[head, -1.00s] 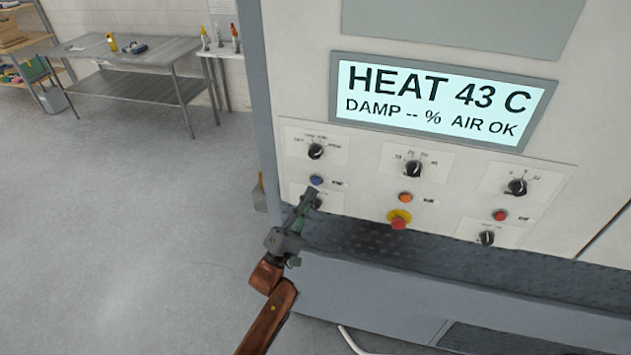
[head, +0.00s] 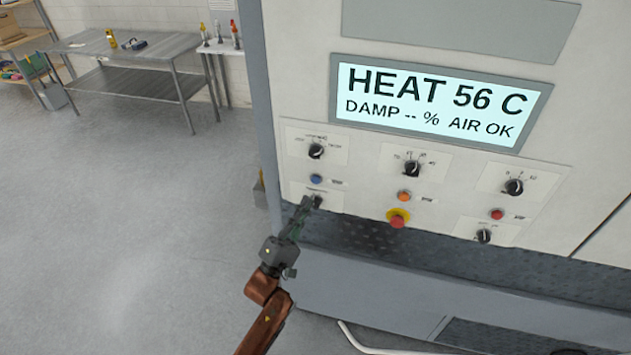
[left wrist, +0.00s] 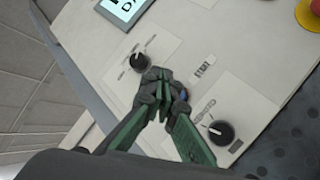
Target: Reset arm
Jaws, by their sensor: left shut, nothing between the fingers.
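My left gripper (head: 306,205) is shut and empty, in front of the lower left of the machine's control panel (head: 365,178). It overlaps the edge of the lower left knob (head: 318,201) in the head view; contact cannot be told. In the left wrist view the closed fingertips (left wrist: 160,78) partly cover the blue button (left wrist: 181,95), with the upper left knob (left wrist: 138,61) and the lower left knob (left wrist: 221,132) on either side. The display (head: 440,101) reads HEAT 56 C, DAMP -- %, AIR OK. My right gripper is out of view.
The panel also has an orange button (head: 404,196), a red button (head: 497,214), a red emergency stop (head: 398,220) and more knobs. A dark ledge (head: 365,240) juts out below. A metal table (head: 130,48) stands far left; the floor between is clear.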

